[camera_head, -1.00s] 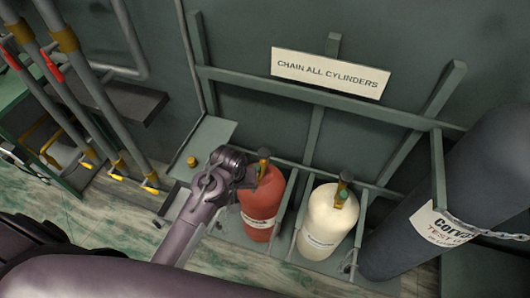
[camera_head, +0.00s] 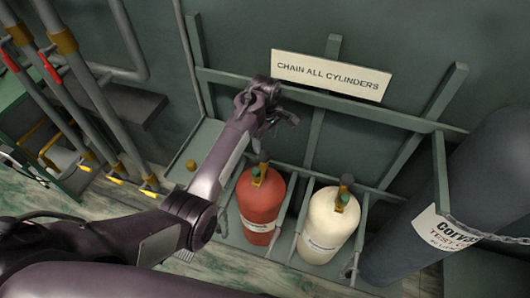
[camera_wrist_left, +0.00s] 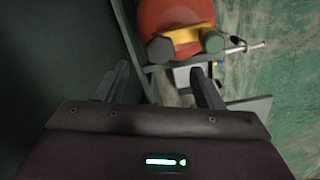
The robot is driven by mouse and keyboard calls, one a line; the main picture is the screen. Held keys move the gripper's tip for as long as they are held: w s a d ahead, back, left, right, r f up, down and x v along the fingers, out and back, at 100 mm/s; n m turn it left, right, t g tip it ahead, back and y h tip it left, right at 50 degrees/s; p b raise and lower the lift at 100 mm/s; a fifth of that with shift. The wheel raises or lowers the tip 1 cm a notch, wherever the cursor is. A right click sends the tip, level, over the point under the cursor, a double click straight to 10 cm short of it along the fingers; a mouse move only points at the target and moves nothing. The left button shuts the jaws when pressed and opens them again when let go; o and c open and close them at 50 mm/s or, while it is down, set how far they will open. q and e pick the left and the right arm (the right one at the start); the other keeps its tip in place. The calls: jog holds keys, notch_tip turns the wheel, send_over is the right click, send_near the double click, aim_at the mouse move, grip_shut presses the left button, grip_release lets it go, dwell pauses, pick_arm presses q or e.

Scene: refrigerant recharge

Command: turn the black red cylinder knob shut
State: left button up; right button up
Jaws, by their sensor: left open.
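The red cylinder (camera_head: 261,207) stands upright in the rack, left of the cream cylinder. A brass valve (camera_head: 257,173) and a dark knob (camera_head: 264,157) top it, close below my left arm. In the left wrist view, the red cylinder (camera_wrist_left: 176,14) is at the top, with a brass valve (camera_wrist_left: 186,36), a black knob (camera_wrist_left: 160,50) on its left and a green knob (camera_wrist_left: 212,42) on its right. My left gripper (camera_head: 288,116) is raised above and behind the cylinder, near the wall. Its open, empty fingers (camera_wrist_left: 161,78) are apart from the knob.
The cream cylinder (camera_head: 328,226) stands beside the red one, and a large dark cylinder (camera_head: 460,190) leans into view at right. Green rack bars (camera_head: 400,118) and a "CHAIN ALL CYLINDERS" sign (camera_head: 331,75) are close to my gripper. Pipes (camera_head: 75,85) stand at left.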

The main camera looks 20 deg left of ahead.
aim_at(265, 156)
pick_arm(q)
notch_tip(265, 156, down, 6)
jog(key=shift+f+b, duration=0.15)
jog(key=shift+b, duration=0.35)
jog(key=shift+f, duration=0.55)
pick_arm(e)
jog(key=w, duration=0.2)
jog(key=shift+w+a+r, duration=0.2)
jog(key=shift+w+a, duration=0.05)
jog(key=shift+w, duration=0.1)
pick_arm(q)
jog(key=c, duration=1)
